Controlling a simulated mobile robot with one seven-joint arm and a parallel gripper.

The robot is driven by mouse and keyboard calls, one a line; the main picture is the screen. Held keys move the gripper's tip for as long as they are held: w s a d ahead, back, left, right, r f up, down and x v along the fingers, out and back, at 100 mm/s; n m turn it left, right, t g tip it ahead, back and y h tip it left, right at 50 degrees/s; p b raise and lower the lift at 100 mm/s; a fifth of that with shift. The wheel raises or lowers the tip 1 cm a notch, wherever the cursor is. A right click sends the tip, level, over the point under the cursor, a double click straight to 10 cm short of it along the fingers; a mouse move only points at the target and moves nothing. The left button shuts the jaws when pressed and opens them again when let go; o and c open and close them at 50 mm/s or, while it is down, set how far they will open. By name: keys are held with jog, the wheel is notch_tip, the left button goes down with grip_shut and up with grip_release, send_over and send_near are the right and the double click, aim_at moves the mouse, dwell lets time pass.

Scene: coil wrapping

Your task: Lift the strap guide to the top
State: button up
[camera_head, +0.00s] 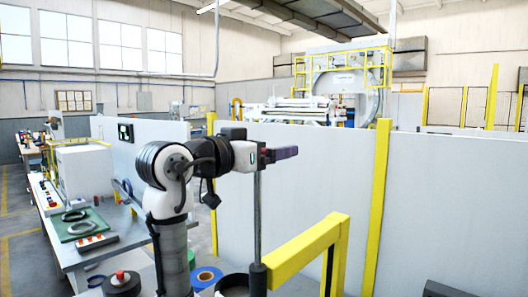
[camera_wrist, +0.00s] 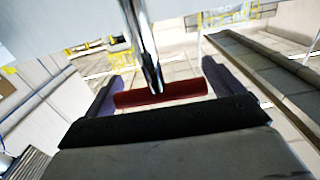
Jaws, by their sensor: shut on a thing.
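The strap guide shows in the wrist view as a dark red bar (camera_wrist: 175,92) lying crosswise between my two fingers, with a shiny metal rod meeting it at the middle. My gripper (camera_head: 284,153) is shut on this bar, one finger at each end. In the head view my gripper is held level and points right. A grey upright rod (camera_head: 257,220) runs from just below it down to a black socket (camera_head: 258,279).
A yellow rail (camera_head: 310,250) stands close to the right of the rod. A white partition (camera_head: 300,180) with yellow posts (camera_head: 378,200) is behind. A workbench (camera_head: 85,250) with rings and red-button boxes is at left. Blue and black rolls (camera_head: 206,277) sit low beside the socket.

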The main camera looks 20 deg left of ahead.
jog(key=o, duration=1.1)
jog(key=shift+r, duration=0.3)
jog(key=shift+b+v, duration=2.6)
jog(key=shift+v, duration=4.4)
